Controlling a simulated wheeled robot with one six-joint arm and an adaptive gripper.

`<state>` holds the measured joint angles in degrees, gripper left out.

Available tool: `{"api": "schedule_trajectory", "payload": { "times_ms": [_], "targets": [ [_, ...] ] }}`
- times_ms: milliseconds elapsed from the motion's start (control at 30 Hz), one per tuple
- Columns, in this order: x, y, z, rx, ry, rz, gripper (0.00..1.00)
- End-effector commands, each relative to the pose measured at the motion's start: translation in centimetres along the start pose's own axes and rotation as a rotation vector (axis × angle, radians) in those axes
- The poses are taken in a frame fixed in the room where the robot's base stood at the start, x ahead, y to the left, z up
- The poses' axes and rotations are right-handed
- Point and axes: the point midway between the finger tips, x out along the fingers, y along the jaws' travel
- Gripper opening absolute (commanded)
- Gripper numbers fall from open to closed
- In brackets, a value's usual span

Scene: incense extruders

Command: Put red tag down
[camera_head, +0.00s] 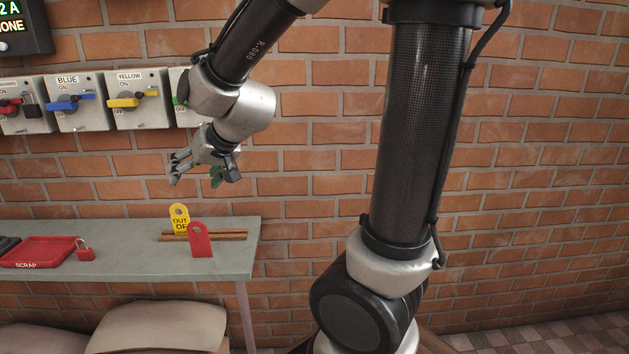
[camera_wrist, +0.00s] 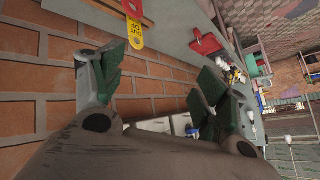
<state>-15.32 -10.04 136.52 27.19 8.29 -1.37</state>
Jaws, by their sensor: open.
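The red tag (camera_head: 200,241) stands upright on the grey bench, at the front of a low wooden rack (camera_head: 232,235). I cannot tell whether its foot is in the rack or just before it. A yellow tag with dark lettering (camera_head: 180,218) stands close behind it to the left. In the wrist view the red tag (camera_wrist: 133,7) is partly cut off by the top edge, with the yellow tag (camera_wrist: 135,35) beside it. My gripper (camera_head: 195,173) is open and empty above the tags, apart from both. Its spread fingers (camera_wrist: 160,78) show in the wrist view.
A red scrap tray (camera_head: 38,252) and a red padlock (camera_head: 85,250) are on the bench (camera_head: 130,277) to the left. Switch boxes with blue (camera_head: 68,103) and yellow (camera_head: 125,101) handles hang on the brick wall. Bench space between padlock and tags is clear.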

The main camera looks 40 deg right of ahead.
Motion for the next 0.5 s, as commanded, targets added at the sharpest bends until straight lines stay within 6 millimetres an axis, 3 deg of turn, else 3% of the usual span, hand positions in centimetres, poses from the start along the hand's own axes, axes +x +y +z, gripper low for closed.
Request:
{"api": "schedule_trajectory", "payload": {
  "times_ms": [33,200,333,500],
  "targets": [
    [-3.3,1.4,0.7,-0.033,-0.032,0.010,0.73],
    [-13.0,6.9,6.0,-0.146,-0.199,0.120,0.73],
    [-18.2,10.3,9.8,-0.184,-0.292,0.223,0.73],
    [-21.4,12.4,12.3,-0.195,-0.355,0.296,0.73]
  ]
}}
